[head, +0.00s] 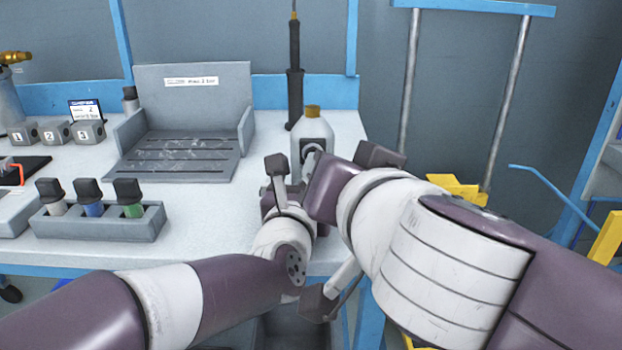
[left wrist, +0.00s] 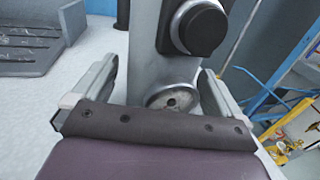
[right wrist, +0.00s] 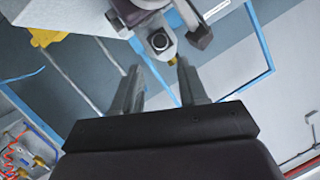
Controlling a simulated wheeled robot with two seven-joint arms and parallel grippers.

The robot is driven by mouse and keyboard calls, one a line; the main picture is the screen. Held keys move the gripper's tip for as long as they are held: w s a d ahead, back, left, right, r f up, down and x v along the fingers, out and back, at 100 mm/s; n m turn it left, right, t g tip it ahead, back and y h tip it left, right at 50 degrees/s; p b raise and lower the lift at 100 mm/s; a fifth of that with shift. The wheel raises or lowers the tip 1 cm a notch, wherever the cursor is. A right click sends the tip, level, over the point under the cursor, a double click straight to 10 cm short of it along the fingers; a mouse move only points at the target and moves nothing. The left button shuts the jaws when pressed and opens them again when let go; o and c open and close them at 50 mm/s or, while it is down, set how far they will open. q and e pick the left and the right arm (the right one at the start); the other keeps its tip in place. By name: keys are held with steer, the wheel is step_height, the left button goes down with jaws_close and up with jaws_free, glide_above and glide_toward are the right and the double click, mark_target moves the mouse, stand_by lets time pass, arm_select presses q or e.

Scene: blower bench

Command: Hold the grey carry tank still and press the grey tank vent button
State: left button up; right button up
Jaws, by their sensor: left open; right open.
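The grey carry tank (head: 313,132) stands upright near the bench's right end, with a brass cap on top; my grippers partly cover its lower part in the head view. In the left wrist view, the tank (left wrist: 145,50) rises between the spread fingers of my left gripper (left wrist: 158,88), with gaps at the sides. A dark round knob (left wrist: 200,30) and a round metal disc show on it. I cannot tell which part is the vent button.
A grey slotted tray (head: 185,160) with a back plate stands left of the tank. A rack (head: 100,222) of dark-capped bottles sits at front left. A dark wand (head: 295,85) stands behind the tank. A yellow part (head: 455,188) and rails are at right.

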arm_select(q)
steer(key=shift+w, duration=0.3)
steer(key=shift+c, duration=0.3)
steer(key=c, duration=1.4)
arm_select(e)
steer(key=shift+c, duration=0.3)
jaws_close()
